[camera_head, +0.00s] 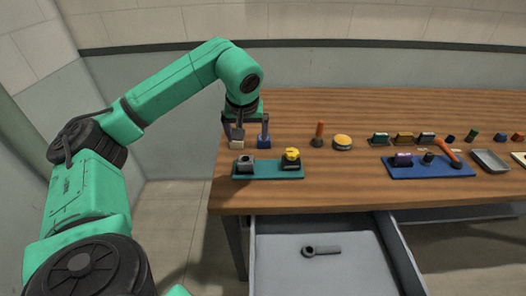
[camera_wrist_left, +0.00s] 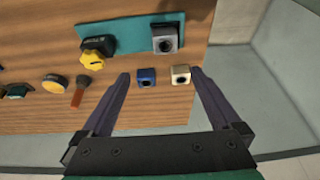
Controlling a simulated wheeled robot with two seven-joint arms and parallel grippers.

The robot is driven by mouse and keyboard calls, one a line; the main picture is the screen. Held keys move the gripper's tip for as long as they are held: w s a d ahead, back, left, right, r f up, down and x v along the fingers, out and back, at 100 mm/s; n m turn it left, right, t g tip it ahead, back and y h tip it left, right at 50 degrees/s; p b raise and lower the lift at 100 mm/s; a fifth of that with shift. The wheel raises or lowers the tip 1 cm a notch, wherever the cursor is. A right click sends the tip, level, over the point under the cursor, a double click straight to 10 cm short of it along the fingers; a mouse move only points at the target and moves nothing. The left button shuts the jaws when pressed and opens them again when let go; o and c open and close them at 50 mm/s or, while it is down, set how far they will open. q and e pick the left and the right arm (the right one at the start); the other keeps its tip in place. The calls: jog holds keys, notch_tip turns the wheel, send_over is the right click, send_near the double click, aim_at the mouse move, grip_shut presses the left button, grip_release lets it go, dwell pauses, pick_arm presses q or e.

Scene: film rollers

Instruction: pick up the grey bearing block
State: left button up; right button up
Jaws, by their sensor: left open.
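The grey bearing block (camera_head: 244,164), a small cube-like block with a dark round bore, sits on the left part of the teal mat (camera_head: 272,176). It also shows in the left wrist view (camera_wrist_left: 165,40), near the mat's end. My left gripper (camera_head: 247,140) is open and empty, pointing down over the table's left end just behind the mat. In the wrist view its two fingers (camera_wrist_left: 160,76) are spread wide, and the bearing block lies ahead of the tips, apart from them. My right gripper is not in view.
A cream block (camera_wrist_left: 180,75) and a blue block (camera_wrist_left: 147,76) stand near the left fingers. A yellow-knobbed part (camera_head: 291,158) shares the teal mat. An orange-handled tool (camera_head: 319,132) and yellow-topped disc (camera_head: 342,142) stand right. An open drawer (camera_head: 290,276) holds a dark tool (camera_head: 321,250).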

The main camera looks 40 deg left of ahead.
pick_arm(q)
jog(key=f, duration=0.1)
jog(key=p, duration=0.1)
send_near(246, 159)
notch_tip(246, 159, down, 3)
jog(key=x, duration=0.3)
jog(key=p+x, duration=0.1)
jog(key=x, duration=0.1)
jog(key=shift+w+a+f, duration=0.1)
jog(key=shift+w+a, duration=0.25)
jog(key=shift+a, duration=0.1)
jog(key=shift+f, duration=0.1)
jog(key=shift+w, duration=0.1)
jog(key=c, duration=0.3)
grip_shut()
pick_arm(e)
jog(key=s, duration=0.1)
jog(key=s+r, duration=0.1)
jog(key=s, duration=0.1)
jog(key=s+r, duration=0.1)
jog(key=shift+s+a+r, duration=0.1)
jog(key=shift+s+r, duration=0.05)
